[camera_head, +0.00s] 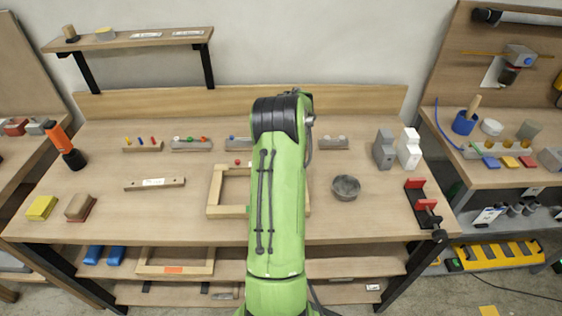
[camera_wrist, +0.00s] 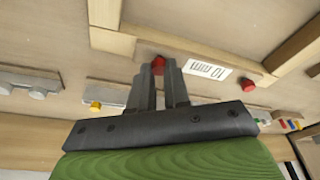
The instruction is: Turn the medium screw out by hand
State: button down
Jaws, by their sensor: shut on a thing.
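My gripper (camera_wrist: 160,68) points at this bar and is shut on a red screw head (camera_wrist: 158,62), seen between the fingertips. The shank of that screw is hidden, so I cannot tell how deep it sits. A second red head (camera_wrist: 247,85) stands apart to the right of the fingers; it also shows in the head view (camera_head: 237,162). My arm hides the gripper in the head view.
Several small racks with coloured pieces stand along the bench back, such as one rack (camera_head: 190,145). A dark bowl (camera_head: 345,187) and a red-jawed vise (camera_head: 421,205) are to the right. A labelled wooden bar (camera_head: 154,184) lies left.

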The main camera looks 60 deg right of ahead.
jog(key=n+p, duration=0.1)
jog(key=n, duration=0.1)
jog(key=shift+s+n+y, duration=0.15)
jog(key=shift+n+y, duration=0.15)
jog(key=shift+n, duration=0.1)
jog(key=shift+n+y+p, duration=0.3)
jog(key=shift+n, duration=0.9)
jog(key=c, duration=1.3)
grip_release()
